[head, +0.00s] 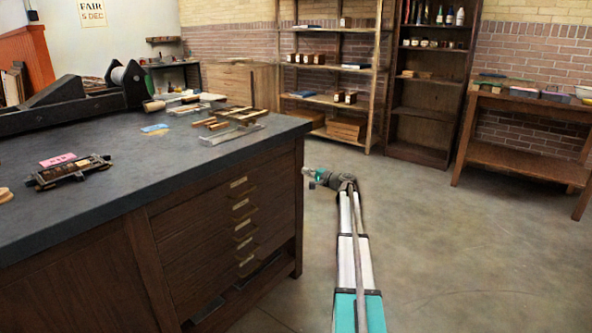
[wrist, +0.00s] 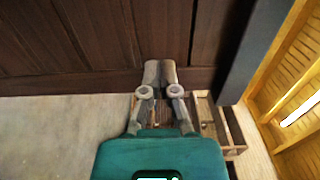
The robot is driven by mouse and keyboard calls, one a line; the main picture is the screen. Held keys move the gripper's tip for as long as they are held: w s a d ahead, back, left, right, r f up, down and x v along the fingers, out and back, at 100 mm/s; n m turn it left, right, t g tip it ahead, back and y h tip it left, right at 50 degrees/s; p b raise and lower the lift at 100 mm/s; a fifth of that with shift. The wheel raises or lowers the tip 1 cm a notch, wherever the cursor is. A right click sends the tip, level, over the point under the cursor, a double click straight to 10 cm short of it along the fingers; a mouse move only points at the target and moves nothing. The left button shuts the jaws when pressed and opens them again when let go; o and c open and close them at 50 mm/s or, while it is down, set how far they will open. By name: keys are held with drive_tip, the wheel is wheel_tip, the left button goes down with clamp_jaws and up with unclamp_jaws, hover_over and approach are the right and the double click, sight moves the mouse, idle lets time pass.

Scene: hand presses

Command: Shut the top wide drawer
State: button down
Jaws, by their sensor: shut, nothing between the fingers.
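The wide drawers are in the dark wooden cabinet (head: 170,245) at the left of the head view, stacked one above another with pale label pulls. The top wide drawer (head: 210,198) is just under the dark worktop. Its front looks about level with the drawers below; I cannot tell a small gap from here. My gripper (head: 309,176) is to the right of the cabinet's corner, apart from the drawer front in the head view. In the wrist view my gripper (wrist: 160,68) has its fingers together and empty, in front of dark brown wood panels (wrist: 100,45); contact is unclear.
The dark worktop (head: 190,165) carries a small inked tool with a pink label (head: 66,170), wooden strips and a roller press. Open shelves (head: 330,75) and a dark bookcase (head: 428,100) stand behind. A side table (head: 520,115) is at right. The floor (head: 450,240) between is clear.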

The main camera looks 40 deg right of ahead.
drive_tip(key=shift+v, duration=2.45)
drive_tip(key=s+a+f+n+g+y, duration=0.1)
drive_tip(key=s+a+f+n+g, duration=0.2)
drive_tip(key=a, duration=0.9)
drive_tip(key=s+a+f+n+g, duration=0.15)
drive_tip(key=a+f+g, duration=0.3)
drive_tip(key=a, duration=0.75)
drive_tip(key=s+a+f+n+g+y, duration=0.1)
drive_tip(key=s+a+f+n+g, duration=0.2)
drive_tip(key=a, duration=0.9)
drive_tip(key=s+a+f+n+g+h, duration=0.3)
drive_tip(key=s+a+f+h, duration=0.1)
drive_tip(key=s+a, duration=0.6)
drive_tip(key=s+a+f+n+g+h, duration=0.35)
drive_tip(key=s+a, duration=0.35)
drive_tip(key=s, duration=0.5)
wheel_tip(320, 180, up, 36)
drive_tip(key=p, duration=3.6)
drive_tip(key=shift+a+f, duration=0.15)
drive_tip(key=shift+f, duration=0.1)
